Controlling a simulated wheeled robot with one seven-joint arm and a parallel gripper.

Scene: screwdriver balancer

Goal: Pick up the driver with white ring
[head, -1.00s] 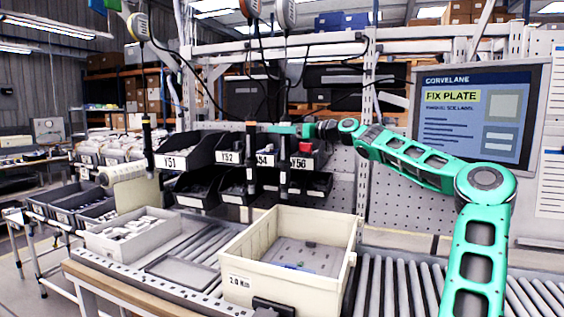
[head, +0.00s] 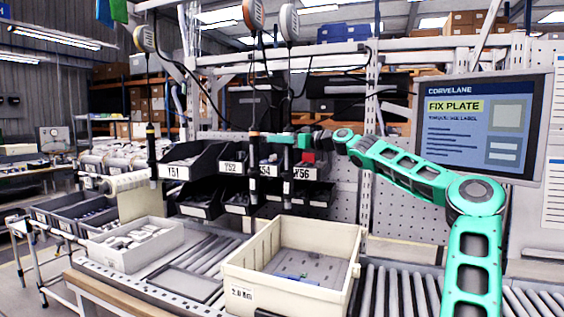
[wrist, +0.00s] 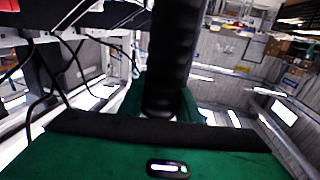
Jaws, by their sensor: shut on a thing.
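Three dark drivers hang upright on cords from overhead balancers. The left driver (head: 152,155) has a yellowish ring near its top. The middle driver (head: 254,156) has an orange ring. My gripper (head: 288,139), at the end of the green arm, is shut on the right driver (head: 287,165), close to its upper part. A ring on that driver is hard to make out, as my gripper covers part of it. In the wrist view the black body of the held driver (wrist: 176,55) stands between my jaws, in front of the green gripper body.
Black labelled parts bins (head: 192,162) stand right behind the drivers. A cream crate (head: 250,296) and a grey tray (head: 120,260) sit on the roller conveyor below. A monitor (head: 480,125) stands at the right. Balancer cords and hoses (head: 300,75) hang above my gripper.

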